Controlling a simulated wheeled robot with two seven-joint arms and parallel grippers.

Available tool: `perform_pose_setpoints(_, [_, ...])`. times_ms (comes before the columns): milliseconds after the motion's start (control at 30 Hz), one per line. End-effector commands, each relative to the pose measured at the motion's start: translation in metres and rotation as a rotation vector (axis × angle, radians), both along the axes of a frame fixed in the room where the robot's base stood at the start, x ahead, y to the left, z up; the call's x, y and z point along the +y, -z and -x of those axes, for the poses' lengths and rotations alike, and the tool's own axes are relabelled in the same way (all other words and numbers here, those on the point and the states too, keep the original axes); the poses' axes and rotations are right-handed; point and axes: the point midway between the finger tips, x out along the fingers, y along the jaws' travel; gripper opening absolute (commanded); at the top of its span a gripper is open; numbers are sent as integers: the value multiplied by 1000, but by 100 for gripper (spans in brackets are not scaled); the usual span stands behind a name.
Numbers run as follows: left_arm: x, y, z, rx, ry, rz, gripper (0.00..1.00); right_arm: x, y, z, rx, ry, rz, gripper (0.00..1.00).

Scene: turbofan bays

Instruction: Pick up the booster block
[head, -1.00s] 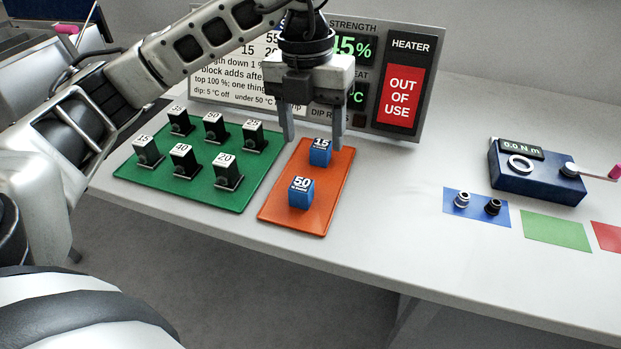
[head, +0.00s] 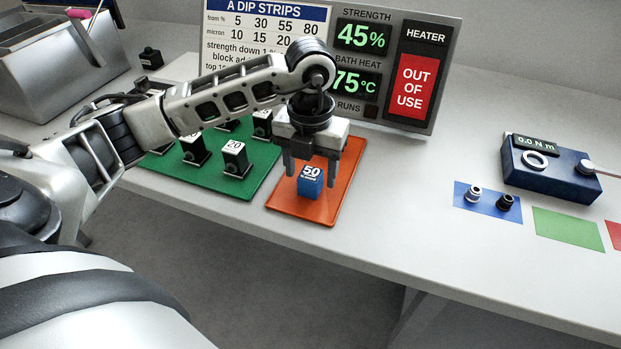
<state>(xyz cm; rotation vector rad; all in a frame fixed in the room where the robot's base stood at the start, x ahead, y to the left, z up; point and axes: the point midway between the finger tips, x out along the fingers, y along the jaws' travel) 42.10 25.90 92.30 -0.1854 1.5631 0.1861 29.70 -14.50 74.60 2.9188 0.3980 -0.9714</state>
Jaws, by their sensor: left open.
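A blue block labelled 50 (head: 311,184) stands upright on the orange tray (head: 349,167); the small print under its number is unreadable. My left gripper (head: 311,178) is open and points down at this block. Its fingertips show on either side of the block's upper part; I cannot tell whether they touch it. The second blue block, labelled 15 a second ago, does not show now; the gripper covers the part of the tray where it stood. My right gripper is not in view.
A green tray (head: 258,178) holds black blocks with white tops, partly hidden by my arm. A display panel (head: 446,55) behind reads 45% and 75 °C, heater out of use. A blue torque device (head: 550,178) and coloured mats lie right. The table between is clear.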

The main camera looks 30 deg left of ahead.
Motion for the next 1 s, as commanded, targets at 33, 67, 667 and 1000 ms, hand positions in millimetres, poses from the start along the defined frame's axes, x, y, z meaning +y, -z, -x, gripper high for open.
perform_pose_setpoints(33, [1, 7, 1, 5, 0, -2, 60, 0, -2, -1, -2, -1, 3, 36])
perform_pose_setpoints(67, [1, 12, 1, 4, 0, 0, 60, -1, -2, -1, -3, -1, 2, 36])
perform_pose_setpoints(667, [0, 25, 0, 0, 1, 0, 10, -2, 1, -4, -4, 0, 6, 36])
perform_pose_setpoints(1000, [0, 21, -1, -3, 1, 0, 10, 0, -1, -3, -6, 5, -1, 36])
